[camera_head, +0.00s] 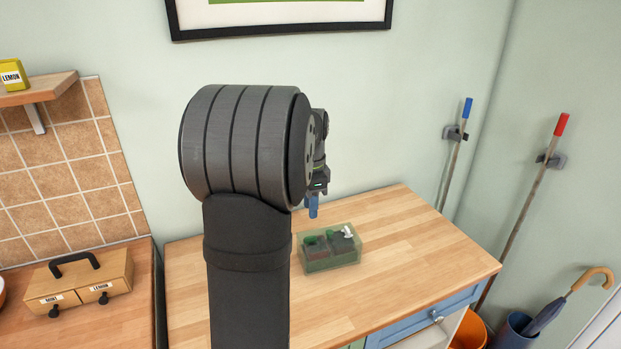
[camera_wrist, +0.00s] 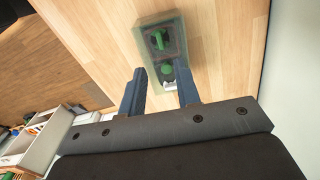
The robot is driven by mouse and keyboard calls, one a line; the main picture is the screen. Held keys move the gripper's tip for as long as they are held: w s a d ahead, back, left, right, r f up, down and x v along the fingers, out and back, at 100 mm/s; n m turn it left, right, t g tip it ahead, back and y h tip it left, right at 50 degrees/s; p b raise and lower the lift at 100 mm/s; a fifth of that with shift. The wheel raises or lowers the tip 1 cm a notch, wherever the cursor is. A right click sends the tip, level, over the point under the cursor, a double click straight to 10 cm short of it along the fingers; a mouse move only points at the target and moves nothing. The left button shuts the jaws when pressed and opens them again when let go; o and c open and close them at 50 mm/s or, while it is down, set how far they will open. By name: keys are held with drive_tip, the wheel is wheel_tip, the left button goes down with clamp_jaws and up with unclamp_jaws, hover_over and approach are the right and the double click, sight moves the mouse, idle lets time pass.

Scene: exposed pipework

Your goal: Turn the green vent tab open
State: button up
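A translucent green open box (camera_head: 333,262) stands on the wooden table and holds dark fittings with green parts. In the wrist view the box (camera_wrist: 195,38) lies ahead of my fingers. One green part (camera_wrist: 158,41) sits at its far end, and a rounder green part (camera_wrist: 167,73) is nearer, beside a white piece (camera_wrist: 170,87). I cannot tell which green part is the vent tab. In the head view my gripper (camera_head: 313,207) is above the table, apart from the box, partly hidden by my arm.
The wooden tabletop (camera_head: 420,262) around the box is clear. A wooden drawer box (camera_head: 80,283) stands on the left counter. A picture frame (camera_head: 280,30) hangs on the wall behind. Blue- and red-topped poles and an umbrella (camera_head: 560,305) are at the right.

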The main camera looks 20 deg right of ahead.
wheel_tip(320, 180, up, 8)
hover_over(310, 237)
drive_tip(key=shift+r, duration=0.1)
idle(0.6)
wheel_tip(310, 237, down, 18)
drive_tip(key=shift+r, duration=0.25)
idle(0.4)
